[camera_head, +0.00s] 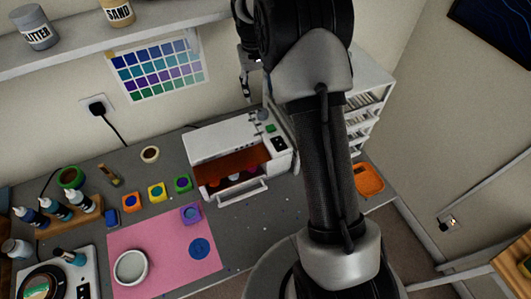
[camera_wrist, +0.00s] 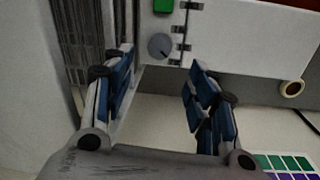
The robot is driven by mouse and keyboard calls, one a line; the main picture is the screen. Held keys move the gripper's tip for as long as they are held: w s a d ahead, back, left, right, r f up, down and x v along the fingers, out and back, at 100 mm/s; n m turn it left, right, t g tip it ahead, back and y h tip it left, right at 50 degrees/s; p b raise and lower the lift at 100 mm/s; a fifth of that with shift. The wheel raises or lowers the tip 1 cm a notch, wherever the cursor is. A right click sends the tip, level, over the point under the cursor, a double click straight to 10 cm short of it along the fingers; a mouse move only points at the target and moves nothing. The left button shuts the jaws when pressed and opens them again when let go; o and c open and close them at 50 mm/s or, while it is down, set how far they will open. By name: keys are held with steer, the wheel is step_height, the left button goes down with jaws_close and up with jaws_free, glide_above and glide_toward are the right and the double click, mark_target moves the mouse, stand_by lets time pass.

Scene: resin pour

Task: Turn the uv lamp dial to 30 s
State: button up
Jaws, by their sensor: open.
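The UV lamp (camera_head: 222,136) is a white box on the grey bench in the head view, and its top also shows in the wrist view (camera_wrist: 255,35). Its round grey dial (camera_wrist: 160,46) has a dark pointer line; the time marks are too blurred to read. In the head view the dial (camera_head: 262,114) is small, at the lamp's back right. My gripper (camera_head: 245,88) is above and behind that corner. In the wrist view my gripper (camera_wrist: 158,72) is open and empty, with the dial showing between and beyond its blue-padded fingertips, apparently not touching.
A green button (camera_wrist: 163,5) sits beside the dial. The lamp's front is open, with a handled tray (camera_head: 243,192) pulled out. A white drawer unit (camera_head: 367,100) stands close on the right. A tape roll (camera_head: 150,154) and paint pots lie left; a pink mat (camera_head: 150,240) is in front.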

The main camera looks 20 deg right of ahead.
step_height(320, 180, up, 9)
steer(key=p, duration=0.1)
steer(key=s+a+f+t+b, duration=0.1)
steer(key=s+a+b, duration=0.2)
steer(key=s+b, duration=0.2)
steer(key=s+a+f+n+t+b, duration=0.1)
steer(key=s+b, duration=0.5)
steer(key=s, duration=0.6)
steer(key=s+a+f+t+b, duration=0.1)
steer(key=s+a+f+b, duration=0.2)
steer(key=s+a+b, duration=0.2)
steer(key=s, duration=0.3)
steer(key=shift+s+a+f+t+y, duration=0.15)
steer(key=shift+s+a+t+y, duration=0.05)
steer(key=shift+s+t+y, duration=0.15)
steer(key=s+a+f+t, duration=0.1)
steer(key=s+f, duration=0.3)
steer(key=s, duration=0.5)
steer(key=shift+s+a+n, duration=0.2)
steer(key=shift+a+n, duration=0.15)
steer(key=shift+n, duration=0.05)
